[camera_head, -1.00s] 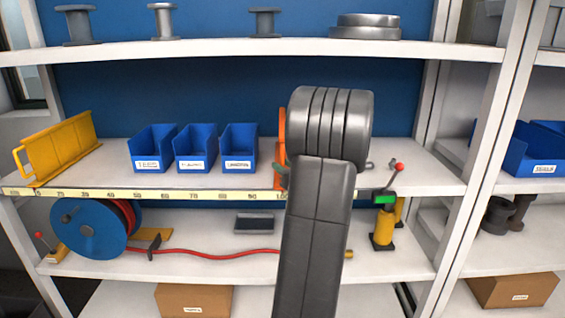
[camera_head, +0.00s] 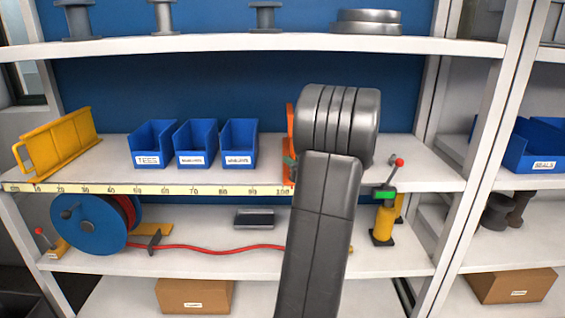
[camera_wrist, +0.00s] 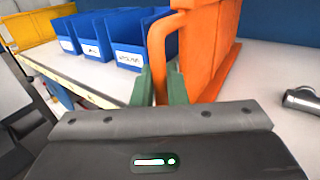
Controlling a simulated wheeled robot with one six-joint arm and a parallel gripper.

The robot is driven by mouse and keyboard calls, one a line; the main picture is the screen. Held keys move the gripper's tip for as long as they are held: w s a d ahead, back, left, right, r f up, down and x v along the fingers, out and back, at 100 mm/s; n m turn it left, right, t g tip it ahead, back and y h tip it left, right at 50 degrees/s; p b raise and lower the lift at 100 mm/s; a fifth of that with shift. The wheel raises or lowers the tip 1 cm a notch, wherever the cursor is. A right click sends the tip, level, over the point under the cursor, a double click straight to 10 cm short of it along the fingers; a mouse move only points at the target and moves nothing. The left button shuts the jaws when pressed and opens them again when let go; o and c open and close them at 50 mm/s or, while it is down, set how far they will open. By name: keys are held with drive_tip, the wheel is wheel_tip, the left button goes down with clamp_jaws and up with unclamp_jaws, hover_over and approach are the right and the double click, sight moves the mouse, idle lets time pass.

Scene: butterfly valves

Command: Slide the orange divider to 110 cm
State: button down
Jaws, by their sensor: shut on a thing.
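The orange divider (camera_head: 290,140) stands upright on the middle shelf, mostly hidden behind my dark arm in the head view. Its visible left edge is a little right of the 100 mark on the yellow scale (camera_head: 150,190) along the shelf's front edge. In the wrist view the orange divider (camera_wrist: 208,45) fills the upper middle, with its looped handle toward me. My gripper (camera_wrist: 165,85) has its green fingers shut on this handle. In the head view only a bit of one green finger shows beside the divider. The 110 mark is hidden behind my arm.
Several blue bins (camera_head: 196,146) stand left of the divider, with a gap between. A yellow divider (camera_head: 58,145) stands at the far left. Shelf right of the divider holds a small grey metal part (camera_wrist: 302,100).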

drive_tip(key=d, duration=0.7)
drive_tip(key=c, duration=1.5)
unclamp_jaws()
drive_tip(key=shift+c, duration=0.2)
drive_tip(key=shift+s, duration=0.1)
drive_tip(key=b+v, duration=0.3)
drive_tip(key=v, duration=1)
drive_tip(key=shift+s+d, duration=0.25)
drive_tip(key=shift+w+a, duration=0.1)
